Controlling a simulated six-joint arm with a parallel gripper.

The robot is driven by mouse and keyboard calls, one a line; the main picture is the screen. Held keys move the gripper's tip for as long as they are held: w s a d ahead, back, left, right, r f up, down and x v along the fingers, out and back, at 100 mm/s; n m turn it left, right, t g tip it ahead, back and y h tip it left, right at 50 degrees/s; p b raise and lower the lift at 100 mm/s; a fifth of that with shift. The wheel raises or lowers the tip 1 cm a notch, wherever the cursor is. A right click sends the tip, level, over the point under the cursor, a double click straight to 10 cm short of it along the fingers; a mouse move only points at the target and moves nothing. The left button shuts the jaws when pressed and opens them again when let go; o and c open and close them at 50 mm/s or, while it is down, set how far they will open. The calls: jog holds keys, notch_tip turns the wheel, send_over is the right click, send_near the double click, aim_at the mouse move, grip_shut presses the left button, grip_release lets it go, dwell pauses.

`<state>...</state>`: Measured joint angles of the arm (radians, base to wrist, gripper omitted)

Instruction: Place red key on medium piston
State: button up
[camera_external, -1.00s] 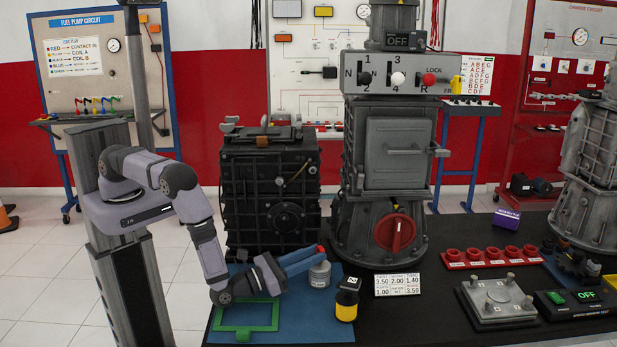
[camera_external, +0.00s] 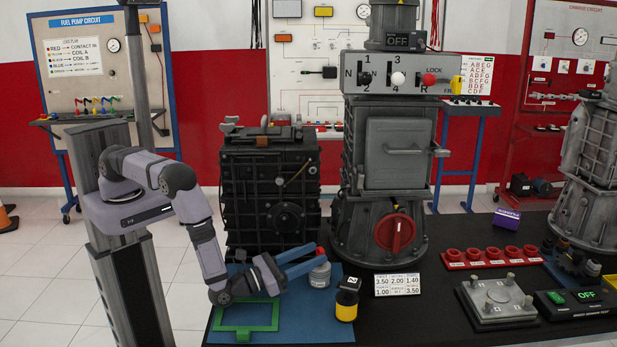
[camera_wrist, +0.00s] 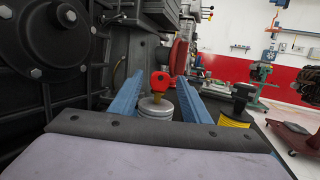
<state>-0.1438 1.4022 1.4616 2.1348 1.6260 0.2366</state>
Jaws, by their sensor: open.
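The red key (camera_external: 320,251) stands upright on top of a silver-grey piston (camera_external: 320,274) on the blue mat. In the wrist view the red key (camera_wrist: 160,83) shows its red head and yellowish shank, with its lower end at the top of the grey piston (camera_wrist: 155,108). No other silver piston is clear, so I cannot compare its size. My gripper (camera_external: 318,253) is open, with its blue fingers on either side of the key. In the wrist view my gripper (camera_wrist: 158,82) shows gaps between both fingers and the key.
A black-and-yellow cylinder (camera_external: 347,300) stands just right of the piston. A green frame (camera_external: 244,318) lies on the blue mat (camera_external: 300,325). A black engine block (camera_external: 268,190) rises behind, and a large grey machine (camera_external: 385,210) stands to the right. A white number card (camera_external: 397,284) stands nearby.

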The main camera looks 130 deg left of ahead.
jog(key=b+v, duration=0.2)
jog(key=v, duration=0.5)
jog(key=shift+s+d, duration=0.1)
